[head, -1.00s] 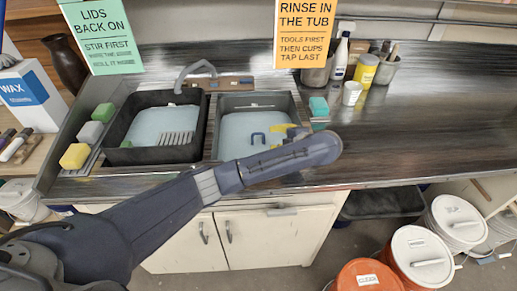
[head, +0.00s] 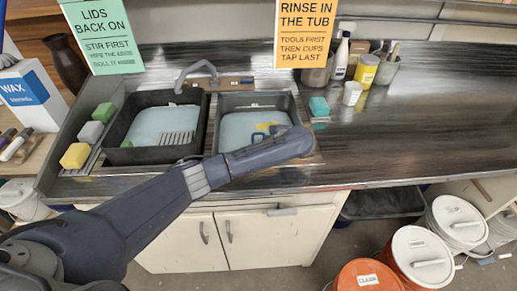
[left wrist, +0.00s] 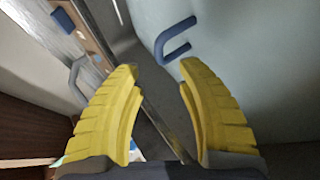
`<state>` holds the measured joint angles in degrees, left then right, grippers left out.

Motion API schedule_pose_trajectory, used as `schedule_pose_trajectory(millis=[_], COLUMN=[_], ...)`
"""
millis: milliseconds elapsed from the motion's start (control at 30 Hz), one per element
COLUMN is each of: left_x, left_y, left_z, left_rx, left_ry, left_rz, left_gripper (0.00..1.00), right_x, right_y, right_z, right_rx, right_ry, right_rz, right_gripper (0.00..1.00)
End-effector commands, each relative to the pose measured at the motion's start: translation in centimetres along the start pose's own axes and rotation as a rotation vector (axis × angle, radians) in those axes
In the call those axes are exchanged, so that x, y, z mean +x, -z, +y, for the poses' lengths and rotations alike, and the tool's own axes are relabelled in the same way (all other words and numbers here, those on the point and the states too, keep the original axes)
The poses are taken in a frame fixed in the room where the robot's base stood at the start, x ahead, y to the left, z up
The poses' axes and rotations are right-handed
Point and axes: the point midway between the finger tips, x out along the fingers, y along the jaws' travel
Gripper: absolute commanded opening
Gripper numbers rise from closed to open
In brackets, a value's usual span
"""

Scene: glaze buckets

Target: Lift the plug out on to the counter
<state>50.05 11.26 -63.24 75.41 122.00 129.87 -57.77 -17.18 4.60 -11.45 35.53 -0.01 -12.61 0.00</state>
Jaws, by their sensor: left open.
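The plug's blue handle (head: 257,137) stands up as a loop in the pale water of the right-hand basin (head: 222,104). In the left wrist view the blue handle (left wrist: 175,38) shows just beyond the fingertips, apart from them. My left gripper (head: 268,127) has yellow fingers and is over the right basin, close to the handle and partly hidden by my forearm. In the left wrist view my left gripper (left wrist: 159,67) is open and empty. The plug's body below the handle cannot be made out. My right gripper does not show.
A dark left basin (head: 118,157) holds pale water and a grey ribbed piece. A faucet (head: 196,70) stands behind the basins. Sponges (head: 75,156) lie at left. Bottles and cups (head: 352,93) stand at back right. The counter (head: 430,115) on the right is clear.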

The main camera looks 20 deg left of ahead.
Motion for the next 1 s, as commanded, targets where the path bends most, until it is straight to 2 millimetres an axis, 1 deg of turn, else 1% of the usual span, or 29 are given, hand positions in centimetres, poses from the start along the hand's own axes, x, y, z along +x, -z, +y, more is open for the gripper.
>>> schedule_pose_trajectory(millis=[133,333,500,633,867,1000], left_x=[1.0,3.5,4.9,5.2,5.2,5.2], left_y=[0.0,0.0,-0.1,-0.1,-0.1,-0.1], left_z=[0.0,0.0,-0.1,-0.1,-0.1,-0.1], left_rx=[0.002,0.002,0.000,0.000,0.000,0.000], left_ry=[-0.001,-0.002,-0.001,-0.001,-0.001,-0.001], left_rz=[0.003,0.003,0.002,0.001,0.000,0.000], left_gripper=[0.37,0.37,0.37,0.37,0.38,0.22], right_x=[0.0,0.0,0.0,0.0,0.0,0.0], right_y=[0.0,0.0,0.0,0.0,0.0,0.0], right_z=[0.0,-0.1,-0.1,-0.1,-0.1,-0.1], right_rx=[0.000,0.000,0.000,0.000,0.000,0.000], right_ry=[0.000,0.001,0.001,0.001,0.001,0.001], right_rz=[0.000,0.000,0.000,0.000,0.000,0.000], right_gripper=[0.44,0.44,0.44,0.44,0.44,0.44])
